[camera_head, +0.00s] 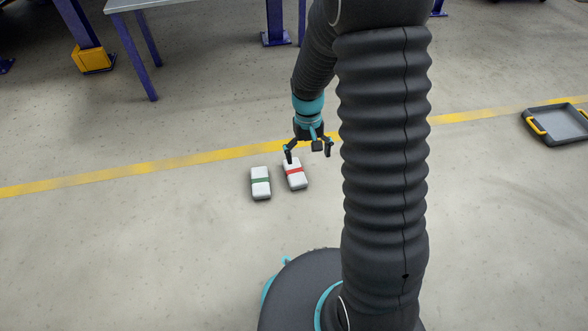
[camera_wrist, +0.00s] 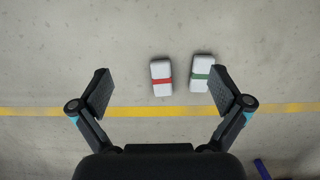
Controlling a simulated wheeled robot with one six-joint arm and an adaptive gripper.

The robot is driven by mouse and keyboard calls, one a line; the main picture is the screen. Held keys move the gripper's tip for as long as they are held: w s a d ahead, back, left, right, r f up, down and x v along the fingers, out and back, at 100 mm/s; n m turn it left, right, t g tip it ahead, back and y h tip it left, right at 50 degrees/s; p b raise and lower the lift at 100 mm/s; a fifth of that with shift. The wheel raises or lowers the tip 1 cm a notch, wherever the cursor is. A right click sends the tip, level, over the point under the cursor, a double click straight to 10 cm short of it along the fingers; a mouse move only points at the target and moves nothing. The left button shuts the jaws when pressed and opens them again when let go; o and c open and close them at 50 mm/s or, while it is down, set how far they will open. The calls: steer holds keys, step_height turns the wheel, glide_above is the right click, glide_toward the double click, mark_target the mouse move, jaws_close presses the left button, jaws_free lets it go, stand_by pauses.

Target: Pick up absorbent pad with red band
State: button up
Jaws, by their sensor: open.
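The absorbent pad with the red band (camera_head: 295,173) is a white block lying on the concrete floor. In the wrist view it (camera_wrist: 161,77) lies beyond and between my fingertips, left of a similar pad with a green band (camera_wrist: 201,72). That green-banded pad (camera_head: 260,183) lies close to its left in the head view, with a narrow gap between them. My gripper (camera_head: 309,155) is open and empty, above the floor close to the red-banded pad. In the wrist view my gripper (camera_wrist: 164,94) has its two fingers spread wide, with the green-banded pad near the right finger.
A yellow floor line (camera_head: 180,160) runs behind the pads. A grey tray with yellow handles (camera_head: 560,123) sits on the floor at the right. A table with blue legs (camera_head: 133,50) stands at the back left. The floor around the pads is clear.

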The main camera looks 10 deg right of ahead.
steer(key=w+f+p, duration=0.1)
steer(key=w+f, duration=0.3)
steer(key=f, duration=0.5)
steer(key=w+f, duration=0.4)
steer(key=f, duration=0.5)
steer(key=t, duration=0.2)
glide_toward(296, 174)
steer(key=shift+n, duration=0.4)
step_height(296, 174, down, 11)
steer(key=shift+r+b, duration=0.2)
steer(key=shift+b, duration=0.35)
steer(key=shift+s, duration=0.1)
steer(key=c, duration=1.2)
